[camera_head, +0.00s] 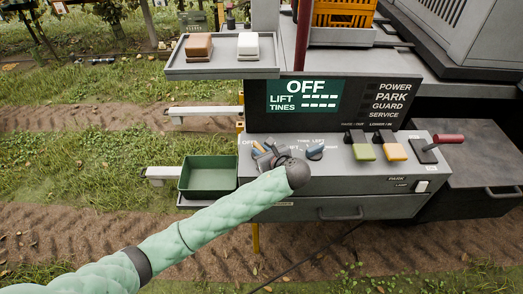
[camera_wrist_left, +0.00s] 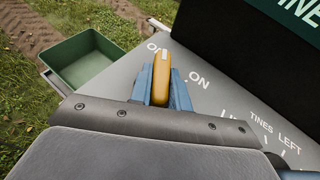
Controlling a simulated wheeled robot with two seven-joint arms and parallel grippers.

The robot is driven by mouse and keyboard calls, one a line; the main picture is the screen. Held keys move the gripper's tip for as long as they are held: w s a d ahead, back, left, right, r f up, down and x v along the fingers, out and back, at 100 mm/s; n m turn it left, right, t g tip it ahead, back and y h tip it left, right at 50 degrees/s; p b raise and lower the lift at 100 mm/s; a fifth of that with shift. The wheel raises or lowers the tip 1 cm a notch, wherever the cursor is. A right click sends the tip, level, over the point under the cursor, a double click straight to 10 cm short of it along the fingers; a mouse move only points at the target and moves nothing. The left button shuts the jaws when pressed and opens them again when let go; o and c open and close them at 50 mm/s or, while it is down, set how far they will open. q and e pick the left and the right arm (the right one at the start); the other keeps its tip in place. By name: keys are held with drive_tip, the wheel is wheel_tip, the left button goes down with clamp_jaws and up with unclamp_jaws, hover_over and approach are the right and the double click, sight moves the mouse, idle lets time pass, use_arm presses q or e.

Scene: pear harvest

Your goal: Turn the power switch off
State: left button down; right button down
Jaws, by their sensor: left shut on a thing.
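The power switch (camera_wrist_left: 163,72) is a yellow-orange lever knob with a white mark at its tip. In the left wrist view it stands between the two blue fingers of my left gripper (camera_wrist_left: 161,88), which is shut on it. Its tip points up, between a partly covered label starting with "O" and the label "ON". In the head view my left gripper (camera_head: 268,151) is at the left end of the grey console (camera_head: 350,190), and my own wrist hides most of the switch. The display screen (camera_head: 304,95) reads "OFF" in large letters, above "LIFT" and "TINES". My right gripper is not in view.
A blue knob (camera_head: 316,151) stands just right of my gripper. Green and yellow levers and a red-handled lever (camera_head: 447,139) are further right. A green bin (camera_head: 208,177) sits left of the console. A shelf (camera_head: 220,69) with two blocks overhangs above left.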

use_arm(q)
drive_tip(key=c, duration=1.3)
unclamp_jaws()
drive_tip(key=shift+s+f, duration=0.1)
drive_tip(key=shift+f, duration=0.1)
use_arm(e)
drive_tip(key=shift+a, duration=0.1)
use_arm(q)
drive_tip(key=shift+r, duration=0.1)
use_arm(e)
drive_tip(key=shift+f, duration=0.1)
use_arm(q)
drive_tip(key=shift+s+d, duration=0.15)
drive_tip(key=shift+d, duration=0.05)
drive_tip(key=shift+b+v, duration=0.9)
drive_tip(key=shift+v, duration=0.25)
drive_tip(key=b+v, duration=0.1)
drive_tip(key=v, duration=0.2)
drive_tip(key=shift+s, duration=0.15)
drive_tip(key=shift+b+v, duration=0.3)
drive_tip(key=shift+v, duration=0.55)
drive_tip(key=shift+r, duration=0.1)
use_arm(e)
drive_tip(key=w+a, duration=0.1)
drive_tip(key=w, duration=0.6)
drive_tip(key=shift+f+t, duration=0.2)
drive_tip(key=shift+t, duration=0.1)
